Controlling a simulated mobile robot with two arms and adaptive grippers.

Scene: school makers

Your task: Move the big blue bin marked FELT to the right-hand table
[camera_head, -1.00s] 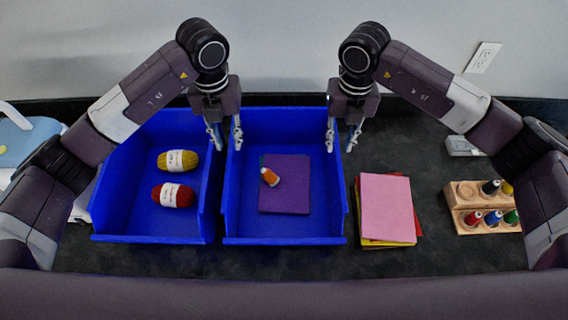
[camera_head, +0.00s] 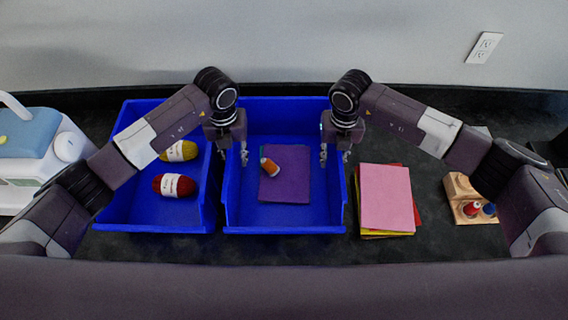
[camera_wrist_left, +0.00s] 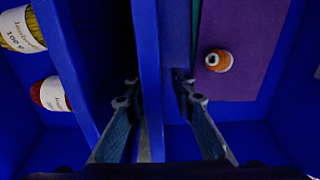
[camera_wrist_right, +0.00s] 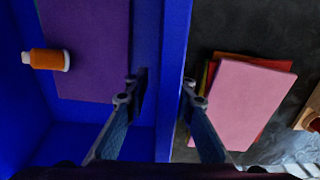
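A big blue bin (camera_head: 285,230) stands in the middle of the dark table, with a purple felt sheet (camera_head: 290,187) and an orange thread spool (camera_head: 270,166) inside. No FELT marking is readable on it. My left gripper (camera_head: 234,153) is at its left wall; in the left wrist view the open fingers (camera_wrist_left: 155,95) straddle this wall (camera_wrist_left: 147,60). My right gripper (camera_head: 335,154) is at its right wall; in the right wrist view the open fingers (camera_wrist_right: 162,92) straddle that wall (camera_wrist_right: 174,50). Gaps show between fingers and walls.
A second blue bin (camera_head: 150,222) with yellow yarn (camera_head: 180,151) and red yarn (camera_head: 174,186) stands close on the left. A felt stack (camera_head: 386,195) lies close on the right. Farther right is a wooden spool rack (camera_head: 462,196). A sewing machine (camera_head: 30,145) stands far left.

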